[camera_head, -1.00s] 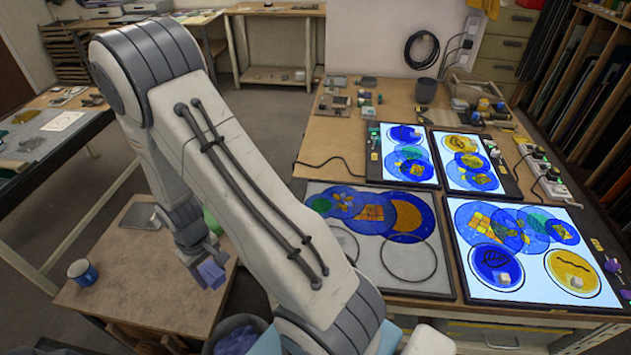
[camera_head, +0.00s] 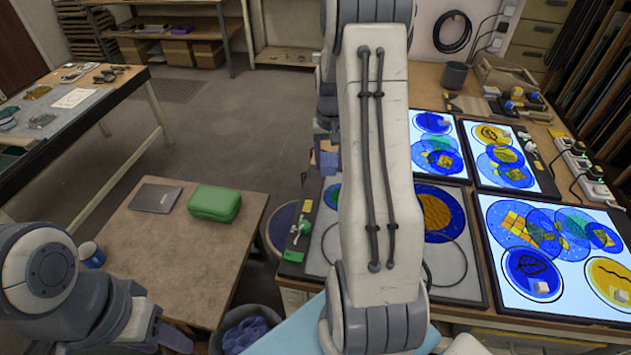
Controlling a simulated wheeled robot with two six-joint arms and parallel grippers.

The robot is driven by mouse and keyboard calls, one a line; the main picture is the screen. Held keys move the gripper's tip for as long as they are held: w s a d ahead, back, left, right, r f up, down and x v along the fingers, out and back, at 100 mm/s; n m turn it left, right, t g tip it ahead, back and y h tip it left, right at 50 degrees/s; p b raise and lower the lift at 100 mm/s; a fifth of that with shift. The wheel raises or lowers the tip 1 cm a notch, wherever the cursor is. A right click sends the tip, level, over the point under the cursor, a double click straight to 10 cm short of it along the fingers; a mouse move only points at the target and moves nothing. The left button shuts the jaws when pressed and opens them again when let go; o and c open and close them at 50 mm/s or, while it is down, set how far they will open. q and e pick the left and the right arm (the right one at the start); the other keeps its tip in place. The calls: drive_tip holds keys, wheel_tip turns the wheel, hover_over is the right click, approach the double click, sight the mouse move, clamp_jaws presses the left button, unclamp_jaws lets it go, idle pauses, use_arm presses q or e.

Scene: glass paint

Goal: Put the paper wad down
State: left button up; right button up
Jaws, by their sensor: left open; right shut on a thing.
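The paper wad (camera_head: 329,161) is a small blue-purple lump in the head view, left of my large arm and above the far left part of the worktable. My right gripper (camera_head: 327,146) is shut on it; the arm hides most of the gripper. Whether the wad touches anything below is not clear. My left gripper (camera_head: 172,340) is open at the bottom left, low beside the small brown table and partly cut off by the frame edge. A dark bin (camera_head: 217,345) at the bottom holds more blue-purple crumpled material (camera_head: 245,335).
Lit panels (camera_head: 497,280) with painted glass circles fill the worktable's right. A round stool (camera_head: 283,225) stands between the tables.

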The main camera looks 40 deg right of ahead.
drive_tip(key=s+d+r+m, duration=0.2)
drive_tip(key=s+d+r, duration=0.1)
drive_tip(key=d, duration=0.4)
drive_tip(key=p, duration=0.3)
hover_over(316, 177)
wheel_tip(316, 177, down, 7)
drive_tip(key=shift+s+r, duration=0.15)
drive_tip(key=shift+r, duration=0.05)
drive_tip(key=shift+a+f, duration=0.1)
drive_tip(key=shift+f, duration=0.15)
wheel_tip(316, 177, down, 3)
drive_tip(key=shift+f+p, duration=0.15)
drive_tip(key=shift+p, duration=0.5)
drive_tip(key=shift+f, duration=0.2)
drive_tip(key=shift+f, duration=0.1)
